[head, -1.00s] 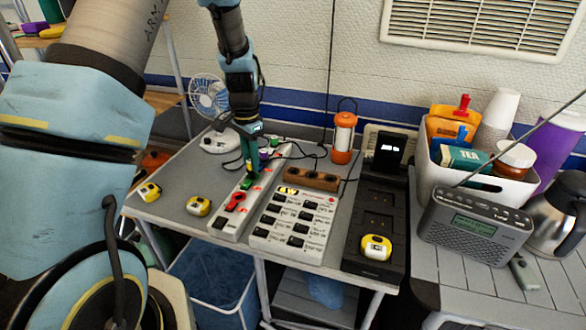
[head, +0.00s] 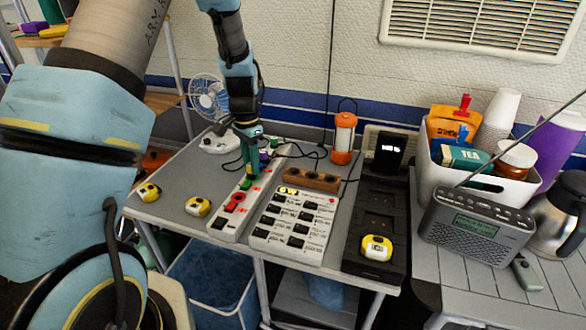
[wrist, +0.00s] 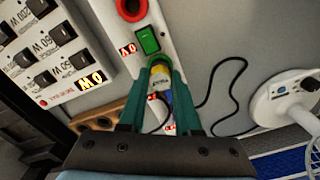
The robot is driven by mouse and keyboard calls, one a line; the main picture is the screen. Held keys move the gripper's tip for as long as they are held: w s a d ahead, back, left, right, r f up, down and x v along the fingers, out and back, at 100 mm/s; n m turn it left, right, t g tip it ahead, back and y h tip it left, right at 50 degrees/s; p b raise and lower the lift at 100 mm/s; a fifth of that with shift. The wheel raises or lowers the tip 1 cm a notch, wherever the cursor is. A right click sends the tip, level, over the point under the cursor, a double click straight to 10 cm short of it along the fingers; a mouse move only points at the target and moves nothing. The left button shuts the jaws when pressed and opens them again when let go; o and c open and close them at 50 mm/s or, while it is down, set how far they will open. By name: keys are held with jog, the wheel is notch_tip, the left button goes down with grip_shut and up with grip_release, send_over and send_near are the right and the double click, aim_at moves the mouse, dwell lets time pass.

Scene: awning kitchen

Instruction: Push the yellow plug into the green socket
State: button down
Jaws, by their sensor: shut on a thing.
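My gripper (head: 250,165) has green fingers pointing down over the far part of a long white power strip (head: 222,229). In the wrist view the fingers (wrist: 160,78) are shut on a small yellow-topped plug (wrist: 160,70) with a pale body. The strip (wrist: 165,22) runs beneath it. A bright green rectangular piece (wrist: 148,42) lies just beyond the fingertips, beside a red round socket (wrist: 130,9); I cannot tell whether the green piece is the socket or a switch. The fingers hide the strip under the plug, so I cannot tell how deep the plug sits.
A white switch panel (head: 293,226) and a brown wooden block (head: 312,180) stand right of the strip. A fan (head: 210,100) and an orange lantern (head: 343,135) stand behind. Yellow-and-white devices (head: 198,206) lie on the table. Dark cables run near the gripper.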

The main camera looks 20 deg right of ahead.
jog(key=shift+f, duration=0.45)
dwell(0.5)
jog(key=shift+c, duration=1.4)
grip_release()
jog(key=shift+r+p, duration=2.25)
jog(key=shift+r, duration=1.3)
